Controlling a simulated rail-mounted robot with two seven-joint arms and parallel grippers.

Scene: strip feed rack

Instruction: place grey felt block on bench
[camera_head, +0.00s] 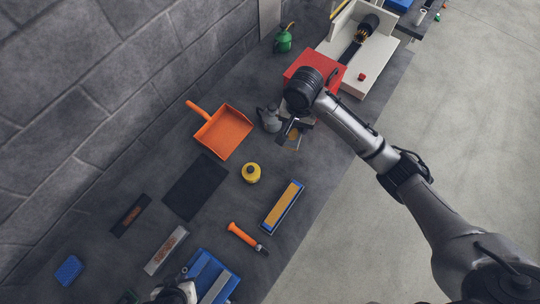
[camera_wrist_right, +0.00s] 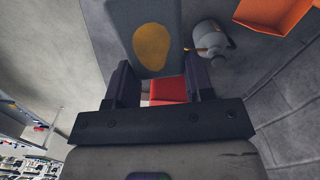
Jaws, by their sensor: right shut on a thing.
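My right gripper (camera_head: 291,128) is over the dark bench (camera_head: 205,165), beside the grey can.
Near the right gripper are a grey can (camera_head: 269,119), an orange dustpan (camera_head: 222,132) and a red box (camera_head: 314,67). A yellow container (camera_head: 251,173), a blue-edged tray (camera_head: 283,205) and an orange-handled tool (camera_head: 246,238) lie nearer. A black mat (camera_head: 195,187) is bare.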

